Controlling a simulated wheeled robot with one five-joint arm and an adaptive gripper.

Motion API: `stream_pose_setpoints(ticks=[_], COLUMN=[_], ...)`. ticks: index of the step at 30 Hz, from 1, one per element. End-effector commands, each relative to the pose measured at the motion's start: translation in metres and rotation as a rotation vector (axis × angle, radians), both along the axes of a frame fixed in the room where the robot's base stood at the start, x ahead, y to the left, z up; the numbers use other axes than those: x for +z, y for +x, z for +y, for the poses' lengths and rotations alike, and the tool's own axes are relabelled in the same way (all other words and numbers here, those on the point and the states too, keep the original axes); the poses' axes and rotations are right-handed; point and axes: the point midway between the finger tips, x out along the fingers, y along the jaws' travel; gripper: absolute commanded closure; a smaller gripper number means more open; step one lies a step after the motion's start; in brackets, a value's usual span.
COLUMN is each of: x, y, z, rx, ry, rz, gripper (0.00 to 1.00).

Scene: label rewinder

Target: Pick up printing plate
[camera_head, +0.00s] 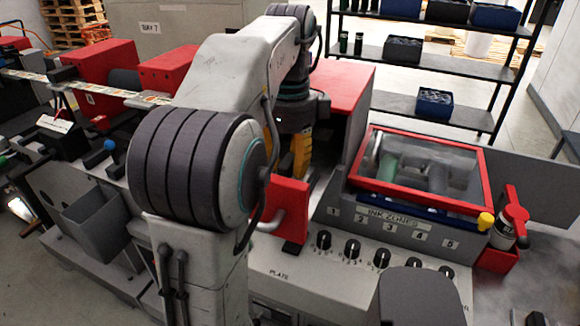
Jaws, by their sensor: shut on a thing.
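My gripper (301,158) is beyond my arm, its yellow fingers pointing down into the gap left of the ink-zone unit. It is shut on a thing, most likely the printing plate. The plate itself cannot be made out clearly, as my arm and the fingers hide that spot. A red panel (290,207) with a curved grey handle (268,222) stands just below and in front of the fingers. The word PLATE is marked on the grey machine front below it.
The ink-zone unit (420,170) with its red-framed clear cover is close on the right, with several black knobs below. A red-handled lever (514,215) stands at the far right. Red machine housings and a label web are at left. A shelf rack (445,60) stands behind.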

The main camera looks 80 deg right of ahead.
Motion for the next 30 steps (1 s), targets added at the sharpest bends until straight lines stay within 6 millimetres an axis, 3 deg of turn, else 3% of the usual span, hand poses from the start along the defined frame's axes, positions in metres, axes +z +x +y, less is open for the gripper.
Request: stream_pose_setpoints(ticks=[8, 21, 30], x=[0.011, 0.065, 0.091], y=[0.001, 0.0, 0.0], z=[0.004, 0.002, 0.002], rx=[0.001, 0.001, 0.001], ry=[0.021, 0.013, 0.013], rz=[-0.002, -0.001, -0.001], gripper=[1.0, 1.0, 1.0])
